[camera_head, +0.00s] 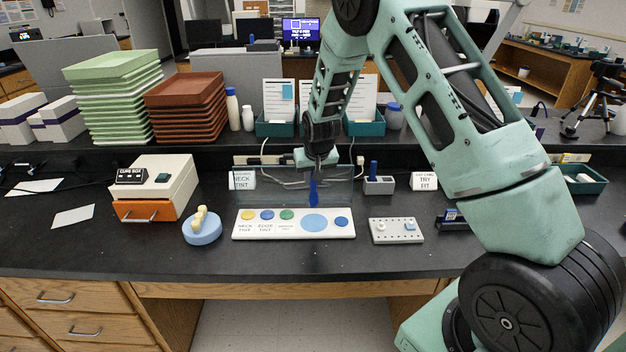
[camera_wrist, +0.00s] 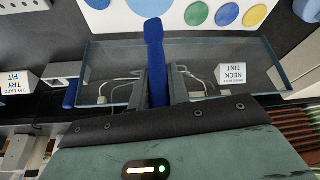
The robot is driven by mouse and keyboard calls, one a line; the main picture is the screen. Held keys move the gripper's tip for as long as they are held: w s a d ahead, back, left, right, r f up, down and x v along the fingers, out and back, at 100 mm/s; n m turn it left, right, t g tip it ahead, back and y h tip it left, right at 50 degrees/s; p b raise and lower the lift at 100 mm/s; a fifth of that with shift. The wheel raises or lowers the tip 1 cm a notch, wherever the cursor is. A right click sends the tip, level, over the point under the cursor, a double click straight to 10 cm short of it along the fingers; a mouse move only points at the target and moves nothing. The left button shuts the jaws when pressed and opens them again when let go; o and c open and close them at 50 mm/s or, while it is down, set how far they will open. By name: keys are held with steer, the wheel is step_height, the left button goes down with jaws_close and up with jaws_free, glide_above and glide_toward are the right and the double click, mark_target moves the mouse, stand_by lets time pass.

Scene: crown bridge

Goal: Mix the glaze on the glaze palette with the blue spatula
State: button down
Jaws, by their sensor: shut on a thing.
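My gripper (camera_head: 317,172) is shut on the blue spatula (camera_head: 313,193), which hangs downward above the back of the glaze palette. In the wrist view the spatula (camera_wrist: 155,55) runs between the fingers (camera_wrist: 158,88), its end overlapping the palette's edge in the picture. Contact with the palette cannot be told. The glaze palette (camera_head: 335,235) is a white slab with yellow, blue and green spots, a large light blue round patch (camera_head: 314,223) and a blue spot at the right end. It shows partly in the wrist view (camera_wrist: 108,20).
A clear glass-like panel (camera_wrist: 215,60) stands behind the palette. A blue dish with pale pieces (camera_head: 202,233) is left, a grey pegged plate (camera_head: 396,237) right. A grey block with a blue handle (camera_head: 379,185) stands behind right. The bench front is clear.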

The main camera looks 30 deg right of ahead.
steer(key=shift+r+p, duration=0.8)
steer(key=shift+r, duration=0.8)
